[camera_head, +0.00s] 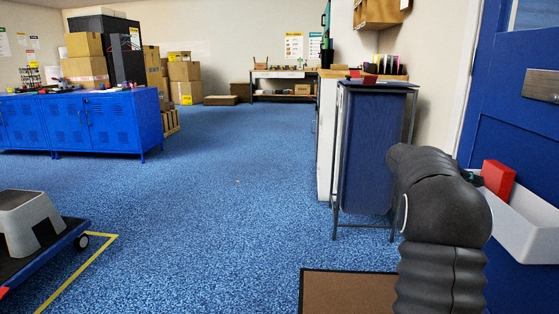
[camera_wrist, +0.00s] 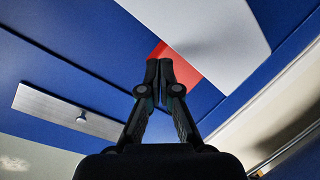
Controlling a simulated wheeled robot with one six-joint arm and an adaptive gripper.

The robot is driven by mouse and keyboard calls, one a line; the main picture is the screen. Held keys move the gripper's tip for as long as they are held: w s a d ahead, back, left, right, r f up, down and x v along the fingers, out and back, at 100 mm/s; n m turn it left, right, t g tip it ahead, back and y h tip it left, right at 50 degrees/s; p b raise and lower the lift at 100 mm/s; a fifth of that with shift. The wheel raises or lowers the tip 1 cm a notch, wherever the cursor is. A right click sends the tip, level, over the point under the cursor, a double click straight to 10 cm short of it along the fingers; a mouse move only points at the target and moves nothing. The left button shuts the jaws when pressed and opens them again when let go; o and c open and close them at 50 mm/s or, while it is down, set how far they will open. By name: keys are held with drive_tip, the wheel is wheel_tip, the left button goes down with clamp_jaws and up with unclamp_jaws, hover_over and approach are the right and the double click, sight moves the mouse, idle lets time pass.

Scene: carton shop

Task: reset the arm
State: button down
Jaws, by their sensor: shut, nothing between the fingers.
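My gripper (camera_wrist: 159,66) shows in the wrist view with its two dark fingers together at the tips and nothing between them. In the head view my black arm rises at the right, bent toward the blue door (camera_head: 512,95), and hides most of the gripper. A red block (camera_head: 497,178) sits in a white wall bin (camera_head: 530,222) on the door, just right of the arm. In the wrist view the red block (camera_wrist: 184,68) and the white bin (camera_wrist: 215,30) appear beyond the fingertips. Whether the fingers touch either cannot be told.
A brown mat (camera_head: 345,292) lies on the floor in front. A dolly with a grey step stool (camera_head: 35,220) is at the left, blue lockers (camera_head: 100,120) behind it. The middle floor is clear.

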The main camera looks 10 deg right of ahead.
drive_tip(key=s+a+f+n+t+y+p, duration=0.1)
drive_tip(key=s+a+f+n+y, duration=0.25)
drive_tip(key=a, duration=0.55)
drive_tip(key=s+a+f+n+t+y+p, duration=0.2)
drive_tip(key=s+a+y, duration=0.15)
drive_tip(key=a, duration=0.65)
drive_tip(key=s+a+f+n+t+y+p, duration=0.1)
drive_tip(key=s+a+f+n+y, duration=0.2)
drive_tip(key=a, duration=0.6)
drive_tip(key=s+a+r+n+t+y+p, duration=0.1)
drive_tip(key=s+a+r+t+y+p, duration=0.1)
drive_tip(key=s+a, duration=0.6)
drive_tip(key=s+a+r+n+t+y+p, duration=0.2)
drive_tip(key=s+a+r+p, duration=0.2)
drive_tip(key=s+a, duration=0.4)
drive_tip(key=a+r, duration=0.1)
drive_tip(key=a, duration=0.4)
drive_tip(key=shift+s+t, duration=0.2)
drive_tip(key=shift+t, duration=0.1)
drive_tip(key=shift+a, duration=0.1)
